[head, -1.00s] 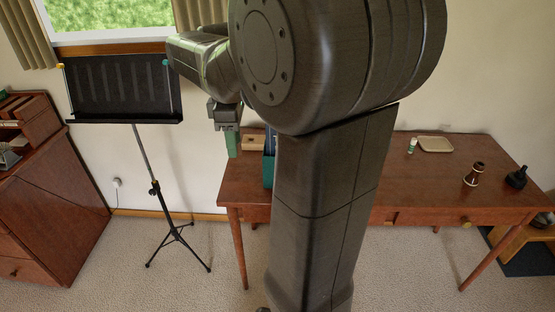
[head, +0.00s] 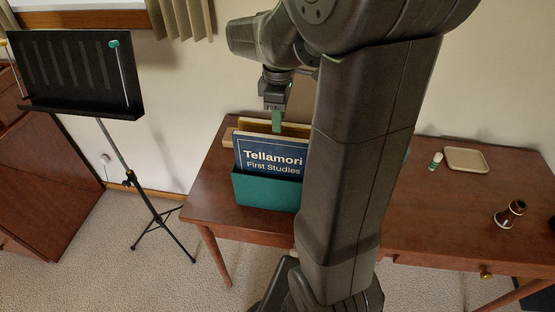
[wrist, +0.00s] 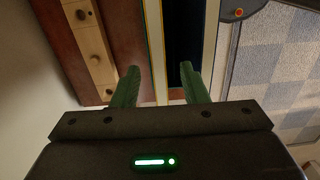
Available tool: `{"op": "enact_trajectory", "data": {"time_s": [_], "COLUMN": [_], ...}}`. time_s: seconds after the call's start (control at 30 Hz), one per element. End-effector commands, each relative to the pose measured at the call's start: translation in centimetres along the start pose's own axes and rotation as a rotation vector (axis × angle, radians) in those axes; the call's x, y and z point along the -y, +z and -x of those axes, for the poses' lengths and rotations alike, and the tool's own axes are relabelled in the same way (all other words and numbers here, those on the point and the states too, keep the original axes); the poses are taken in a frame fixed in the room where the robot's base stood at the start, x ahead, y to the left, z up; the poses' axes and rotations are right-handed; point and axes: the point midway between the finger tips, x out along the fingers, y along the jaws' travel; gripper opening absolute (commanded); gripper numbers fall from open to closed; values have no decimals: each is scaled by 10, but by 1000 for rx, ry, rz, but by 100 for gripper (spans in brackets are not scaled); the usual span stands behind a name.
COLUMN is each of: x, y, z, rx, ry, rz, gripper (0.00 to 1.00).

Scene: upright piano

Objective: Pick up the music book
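The blue music book (head: 270,158), titled "Tellamori First Studies", stands upright in a teal holder (head: 265,192) on the wooden desk. A tan-edged book or board (head: 290,128) stands just behind it. My gripper (head: 276,122) points down over the top of these upright items, with its green fingers close to their upper edges. In the wrist view my gripper (wrist: 158,84) has its two fingers apart, with pale edges and a dark blue strip beyond them. I cannot tell which edge lies between the fingertips. My arm hides the holder's right side.
A black music stand (head: 80,70) is at left.

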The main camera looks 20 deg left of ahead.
Motion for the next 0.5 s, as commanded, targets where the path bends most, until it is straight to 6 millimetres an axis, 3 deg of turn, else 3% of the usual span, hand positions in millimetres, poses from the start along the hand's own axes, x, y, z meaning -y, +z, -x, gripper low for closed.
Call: {"op": "enact_trajectory", "data": {"time_s": [0.17,0.5], "x": [0,-1], "y": [-1,-4], "z": [-12,-56], "rx": [1,1], "ry": [-2,-2], "rz": [0,0], "gripper": [40,40]}}
